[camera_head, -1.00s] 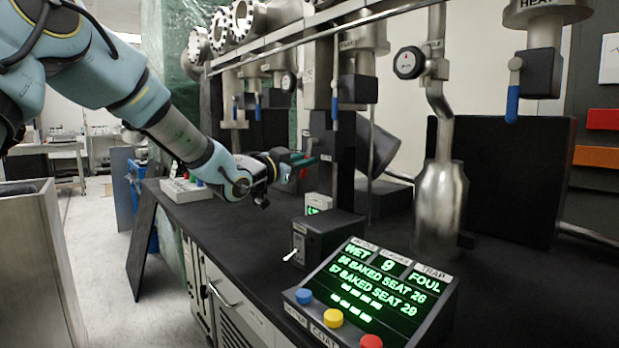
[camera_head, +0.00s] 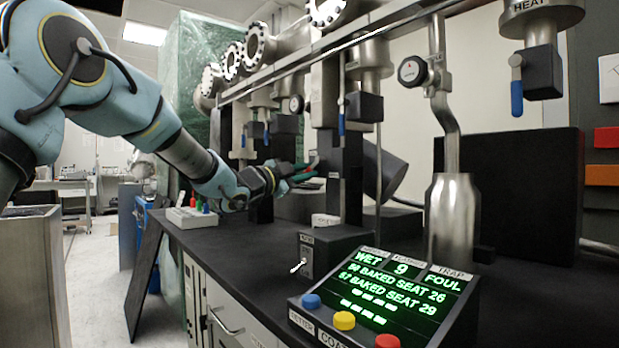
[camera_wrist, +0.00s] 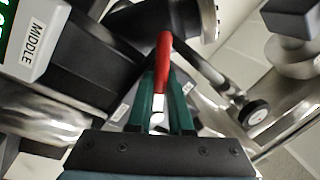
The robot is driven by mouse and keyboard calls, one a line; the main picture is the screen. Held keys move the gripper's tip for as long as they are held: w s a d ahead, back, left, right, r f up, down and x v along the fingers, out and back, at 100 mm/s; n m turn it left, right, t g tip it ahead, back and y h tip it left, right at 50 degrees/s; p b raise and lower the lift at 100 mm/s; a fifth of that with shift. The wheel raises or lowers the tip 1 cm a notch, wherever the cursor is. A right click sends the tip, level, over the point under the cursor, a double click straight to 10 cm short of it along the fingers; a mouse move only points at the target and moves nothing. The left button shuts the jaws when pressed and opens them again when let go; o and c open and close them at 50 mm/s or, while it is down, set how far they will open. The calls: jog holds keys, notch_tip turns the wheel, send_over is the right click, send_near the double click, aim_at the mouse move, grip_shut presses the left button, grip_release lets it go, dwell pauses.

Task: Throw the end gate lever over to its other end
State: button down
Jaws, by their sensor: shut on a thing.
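A red lever (camera_wrist: 163,52) stands between the green fingers of my gripper (camera_wrist: 164,78) in the wrist view. The fingers are closed around its near part, and its tip shows beyond them. In the head view my gripper (camera_head: 303,172) is above the far part of the black bench, beside the dark upright post. The lever is too small there to make out clearly. No label on it can be read, so I cannot tell from a name that it is the end gate lever.
A box marked MIDDLE (camera_wrist: 28,40) is close at the left in the wrist view. The black bench (camera_head: 262,255) carries a switch box (camera_head: 330,250), a green-lit display (camera_head: 385,300) and a steel flask (camera_head: 452,215). Blue-handled valves (camera_head: 516,95) hang from the rail above.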

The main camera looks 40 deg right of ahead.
jog(key=shift+r, duration=0.1)
jog(key=c, duration=0.8)
grip_release()
jog(key=shift+c, duration=0.2)
jog(key=a+f, duration=0.2)
jog(key=a, duration=0.8)
jog(key=shift+s+a+b, duration=0.3)
jog(key=shift+b, duration=0.1)
